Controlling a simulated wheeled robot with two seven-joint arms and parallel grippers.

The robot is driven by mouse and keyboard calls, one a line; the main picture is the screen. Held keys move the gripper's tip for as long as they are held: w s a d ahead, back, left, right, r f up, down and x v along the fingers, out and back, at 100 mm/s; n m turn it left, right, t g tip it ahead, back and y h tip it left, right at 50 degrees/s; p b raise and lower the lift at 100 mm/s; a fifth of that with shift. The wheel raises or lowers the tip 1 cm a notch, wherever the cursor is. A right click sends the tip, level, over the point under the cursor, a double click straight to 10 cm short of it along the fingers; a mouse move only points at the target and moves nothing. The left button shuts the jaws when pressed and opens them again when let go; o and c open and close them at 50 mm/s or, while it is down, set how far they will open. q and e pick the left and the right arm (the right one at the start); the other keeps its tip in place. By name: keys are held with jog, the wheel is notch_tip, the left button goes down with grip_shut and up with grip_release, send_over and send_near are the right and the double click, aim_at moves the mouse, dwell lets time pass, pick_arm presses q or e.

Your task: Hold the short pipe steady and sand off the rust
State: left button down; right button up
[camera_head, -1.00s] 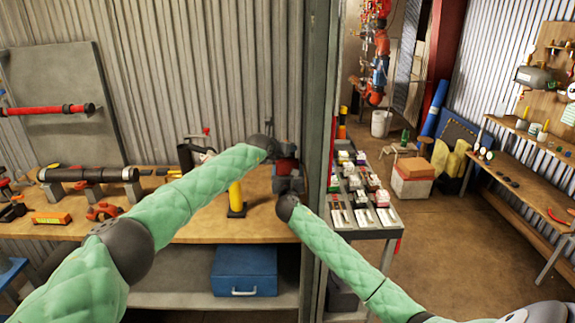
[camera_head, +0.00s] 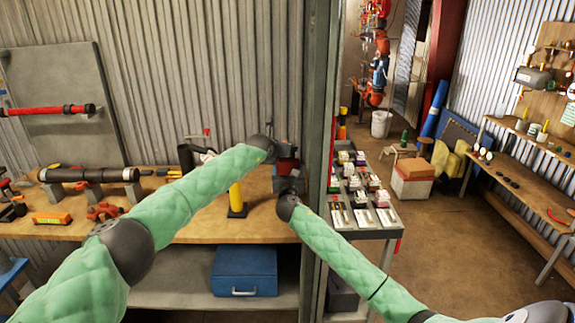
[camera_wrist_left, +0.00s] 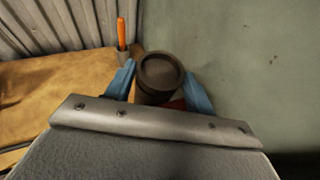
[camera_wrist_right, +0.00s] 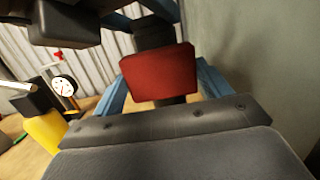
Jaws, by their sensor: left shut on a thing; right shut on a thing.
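The short pipe (camera_wrist_left: 160,70) is dark brown, and its round end faces the left wrist view. My left gripper (camera_wrist_left: 158,80) is shut on it, with one blue finger on each side. My right gripper (camera_wrist_right: 162,82) is shut on a red sanding block (camera_wrist_right: 158,74), close to a dark upright part behind it. In the head view my right gripper (camera_head: 292,184) is at the bench's right end, just below and right of my left wrist. The left fingers and most of the pipe are hidden there. Rust on the pipe cannot be made out.
The wooden bench (camera_head: 190,222) carries a yellow bottle (camera_head: 236,197) left of the grippers and a long dark pipe (camera_head: 90,174) on supports. A grey post (camera_head: 318,120) stands close on the right. A dial gauge (camera_wrist_right: 64,86) shows in the right wrist view.

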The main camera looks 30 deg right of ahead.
pick_arm(q)
jog(key=shift+s, duration=0.1)
pick_arm(e)
jog(key=shift+d+f, duration=0.1)
jog(key=shift+f, duration=0.4)
jog(key=shift+f, duration=0.1)
jog(key=shift+s+a+f, duration=0.15)
jog(key=shift+a+f, duration=0.05)
jog(key=shift+f, duration=0.05)
jog(key=shift+s+a+f, duration=0.35)
jog(key=shift+s+a, duration=0.05)
jog(key=shift+s, duration=0.25)
jog(key=shift+s+a+f, duration=0.35)
jog(key=shift+s+f, duration=0.05)
jog(key=shift+s, duration=0.2)
jog(key=shift+s+a+f, duration=0.35)
jog(key=shift+s+a, duration=0.05)
jog(key=shift+s, duration=0.25)
pick_arm(q)
jog(key=shift+c, duration=2.3)
grip_release()
